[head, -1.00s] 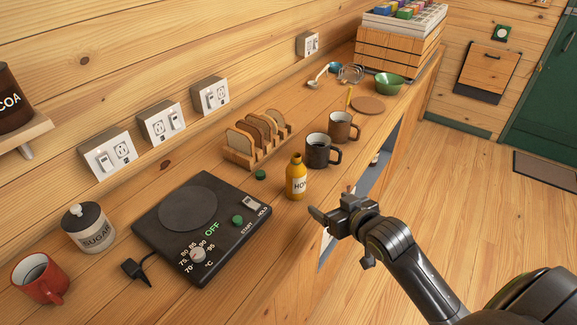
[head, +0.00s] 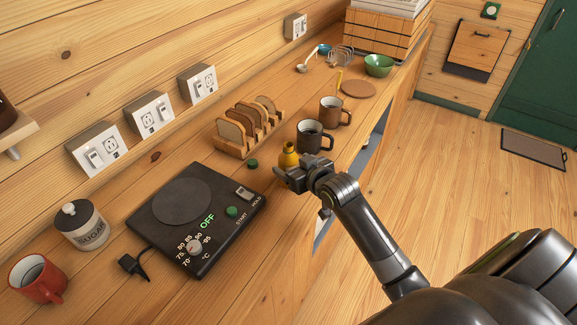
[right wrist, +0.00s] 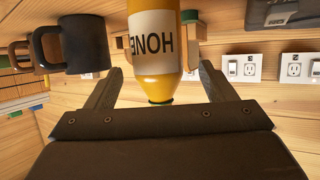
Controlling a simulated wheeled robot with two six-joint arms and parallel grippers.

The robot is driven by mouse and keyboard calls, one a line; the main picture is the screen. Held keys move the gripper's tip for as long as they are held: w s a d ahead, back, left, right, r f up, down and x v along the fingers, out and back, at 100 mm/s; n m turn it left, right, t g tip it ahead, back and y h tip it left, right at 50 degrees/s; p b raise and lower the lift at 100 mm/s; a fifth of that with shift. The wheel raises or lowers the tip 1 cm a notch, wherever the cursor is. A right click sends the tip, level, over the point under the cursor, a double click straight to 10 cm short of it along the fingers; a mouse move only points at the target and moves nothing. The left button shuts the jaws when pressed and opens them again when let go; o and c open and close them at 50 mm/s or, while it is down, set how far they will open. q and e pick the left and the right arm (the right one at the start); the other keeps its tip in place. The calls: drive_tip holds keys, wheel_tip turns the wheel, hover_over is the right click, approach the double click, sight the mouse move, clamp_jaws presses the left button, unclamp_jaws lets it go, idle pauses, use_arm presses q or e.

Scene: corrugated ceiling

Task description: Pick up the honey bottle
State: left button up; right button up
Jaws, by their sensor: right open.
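The yellow honey bottle (head: 288,157) stands upright on the wooden counter. In the head view my right gripper (head: 292,180) is in front of it and hides its lower part and label. In the right wrist view the bottle (right wrist: 152,42) appears upside down with its white label, its narrow end toward the gripper. There my right gripper (right wrist: 161,68) is open, with one finger on each side of the bottle. My left gripper is not in view.
A dark mug (head: 314,137) stands just behind the bottle, with a brown mug (head: 334,112) beyond. A toast rack (head: 236,150) and a small green cap (head: 252,163) are to the left. A black hot plate (head: 222,190) lies nearer. The counter's edge is to the right.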

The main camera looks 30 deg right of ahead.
drive_tip(key=shift+p+x, duration=0.35)
drive_tip(key=shift+x, duration=0.6)
drive_tip(key=shift+f+p+x, duration=0.2)
drive_tip(key=shift+p+x, duration=0.2)
drive_tip(key=shift+x, duration=1.55)
drive_tip(key=shift+d, duration=0.1)
drive_tip(key=shift+s, duration=0.1)
drive_tip(key=c, duration=1.3)
